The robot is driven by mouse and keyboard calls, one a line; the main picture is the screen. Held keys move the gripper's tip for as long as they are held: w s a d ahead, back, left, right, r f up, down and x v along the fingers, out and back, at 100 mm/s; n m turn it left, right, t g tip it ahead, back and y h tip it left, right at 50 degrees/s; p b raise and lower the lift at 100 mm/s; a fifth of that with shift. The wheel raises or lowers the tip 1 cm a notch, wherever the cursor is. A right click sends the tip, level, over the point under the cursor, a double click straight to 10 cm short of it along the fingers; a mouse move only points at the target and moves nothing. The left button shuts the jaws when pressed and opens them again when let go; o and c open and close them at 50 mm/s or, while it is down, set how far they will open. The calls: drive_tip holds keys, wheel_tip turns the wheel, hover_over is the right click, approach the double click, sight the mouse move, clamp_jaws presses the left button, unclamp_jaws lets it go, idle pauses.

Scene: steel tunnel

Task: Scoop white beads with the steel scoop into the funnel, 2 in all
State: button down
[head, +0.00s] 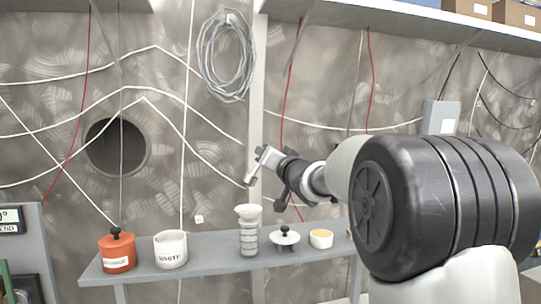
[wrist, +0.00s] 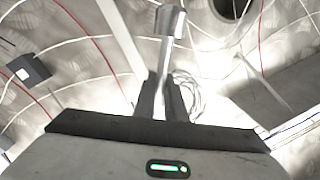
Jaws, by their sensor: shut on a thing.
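My gripper (head: 284,172) is shut on the steel scoop (head: 256,166), held in the air above the shelf, up and to the right of the funnel. In the wrist view the scoop (wrist: 168,22) sticks out beyond my gripper (wrist: 164,90), its handle between the two dark fingers. I cannot tell whether the scoop holds beads. The white pot marked WHITE (head: 170,250) stands on the shelf; its contents are hidden. The pale funnel (head: 248,212) sits upright on a ridged, greyish vessel (head: 249,240) to the right of the pot.
The narrow grey shelf (head: 210,267) also bears an orange lidded pot (head: 117,254) at left. Cables hang on the wall behind. The air above the pots is clear.

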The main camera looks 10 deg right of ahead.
drive_tip(key=a+n, duration=0.1)
drive_tip(key=n, duration=0.1)
drive_tip(key=a+r+n+g+p, duration=0.1)
drive_tip(key=a+n, duration=0.1)
drive_tip(key=a+r+n+p, duration=0.1)
drive_tip(key=a+n, duration=0.1)
drive_tip(key=shift+n, duration=0.3)
drive_tip(key=shift+r+p, duration=1.95)
drive_tip(key=shift+p, duration=0.25)
drive_tip(key=shift+f, duration=0.15)
